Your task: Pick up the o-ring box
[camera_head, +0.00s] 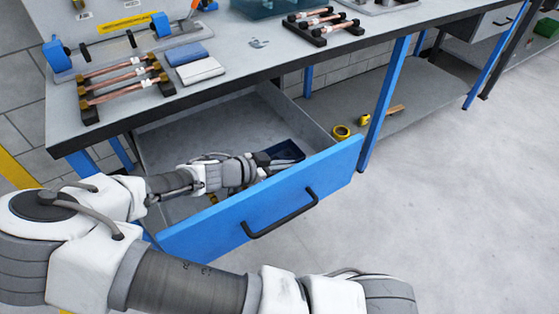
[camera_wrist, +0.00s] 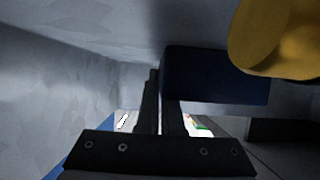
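The dark blue open box (camera_head: 286,151), which looks like the o-ring box, sits inside the open drawer near its right end. My gripper (camera_head: 262,160) is in the drawer at the box's left side. In the wrist view, the box (camera_wrist: 218,75) is right of centre, in deep shadow. My gripper's two dark fingers (camera_wrist: 160,98) are close together at the box's left edge. The right finger's tip is hidden by the box. I cannot tell whether the fingers press on the box wall. The box's contents cannot be made out.
The blue drawer front (camera_head: 265,208) and the drawer's side walls enclose my gripper. The workbench top (camera_head: 235,65) overhangs the drawer's back. A yellow object (camera_wrist: 275,38) is close at the wrist view's upper right.

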